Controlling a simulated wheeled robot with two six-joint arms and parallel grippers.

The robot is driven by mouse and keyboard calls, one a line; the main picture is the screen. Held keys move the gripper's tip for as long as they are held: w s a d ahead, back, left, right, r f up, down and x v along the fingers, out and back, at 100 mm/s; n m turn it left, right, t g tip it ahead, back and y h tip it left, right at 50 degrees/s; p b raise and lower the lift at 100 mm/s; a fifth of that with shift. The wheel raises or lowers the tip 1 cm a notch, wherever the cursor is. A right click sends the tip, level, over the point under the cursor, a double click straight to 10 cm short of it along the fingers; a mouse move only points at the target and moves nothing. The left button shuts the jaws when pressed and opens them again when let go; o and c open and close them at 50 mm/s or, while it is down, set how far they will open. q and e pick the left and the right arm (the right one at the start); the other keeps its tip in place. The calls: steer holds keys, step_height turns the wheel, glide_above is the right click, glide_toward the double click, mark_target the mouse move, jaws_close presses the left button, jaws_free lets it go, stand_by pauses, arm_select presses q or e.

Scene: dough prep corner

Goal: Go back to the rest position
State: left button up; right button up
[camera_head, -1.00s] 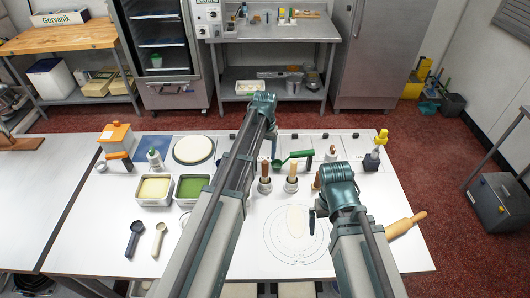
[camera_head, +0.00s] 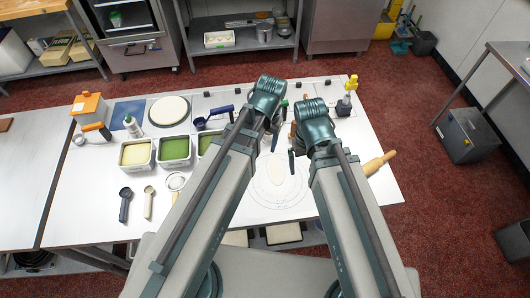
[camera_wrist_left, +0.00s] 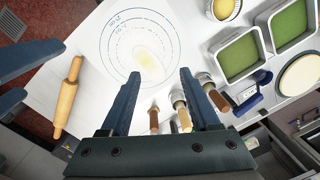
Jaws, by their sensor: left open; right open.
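My left gripper (camera_head: 277,138) hangs over the white table (camera_head: 95,205), beyond the dough mat (camera_head: 262,195). In the left wrist view its two dark blue fingers (camera_wrist_left: 160,76) are spread with nothing between them. My right gripper (camera_head: 291,160) is close beside it to the right, also over the table. Its fingers are partly hidden by its wrist in the head view; dark blue fingers, apparently its own, show at the left of the left wrist view (camera_wrist_left: 15,75). No object is seen in either gripper.
A pale dough piece (camera_wrist_left: 148,65) lies on the ringed mat, with a rolling pin (camera_head: 378,163) to the right. Wooden-handled tools (camera_wrist_left: 182,112) stand near my left fingers. Tubs (camera_head: 136,153), a blue-handled scoop (camera_head: 218,112) and a yellow-topped bottle (camera_head: 346,100) also stand on the table.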

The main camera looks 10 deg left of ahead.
arm_select(q)
steer(key=s+d+m, duration=0.1)
steer(key=s, duration=0.5)
steer(key=shift+d, duration=0.3)
arm_select(e)
steer(key=shift+w+a+f, duration=0.1)
arm_select(q)
step_height(320, 180, down, 18)
steer(key=b, duration=1.7)
steer(key=shift+r+b, duration=0.2)
steer(key=shift+b, duration=0.1)
arm_select(e)
step_height(320, 180, down, 18)
steer(key=shift+r, duration=0.25)
arm_select(q)
steer(key=shift+r, duration=0.1)
arm_select(e)
steer(key=shift+r, duration=0.1)
